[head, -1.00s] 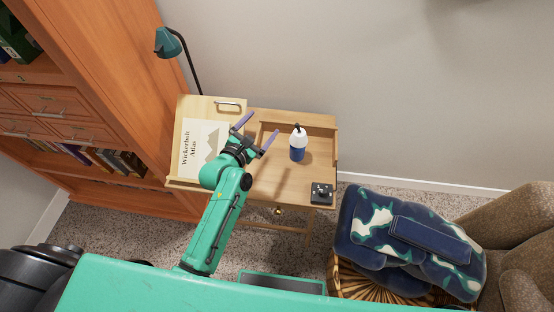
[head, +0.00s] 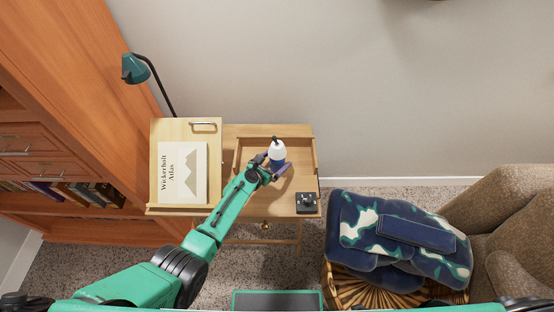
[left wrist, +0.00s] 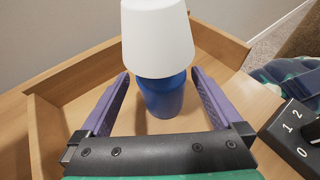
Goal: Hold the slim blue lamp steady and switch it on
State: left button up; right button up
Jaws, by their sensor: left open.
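The slim blue lamp (head: 278,151) stands upright on the desk, with a white shade above a blue body; its body also shows in the left wrist view (left wrist: 162,97). My left gripper (head: 272,168) is at the lamp. In the left wrist view my left gripper (left wrist: 160,78) is open, with its purple fingers on either side of the blue body and visible gaps between. A black box (head: 307,202) sits right of the lamp; in the left wrist view this box (left wrist: 295,138) shows the marks 0, 1 and 2. My right gripper is not in view.
The desk (head: 240,133) has a low wooden rim behind the lamp. A tilted board at left holds a Wickerholt Atlas (head: 182,172). A green lamp (head: 135,68) stands behind it. A wicker basket with camouflage cloth (head: 405,240) and an armchair (head: 510,235) are at right.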

pick_arm(q)
jog(key=shift+w+d+f, duration=0.15)
jog(key=shift+w+d, duration=0.2)
jog(key=shift+d, duration=0.05)
jog(key=shift+c, duration=0.3)
grip_shut()
dwell(0.6)
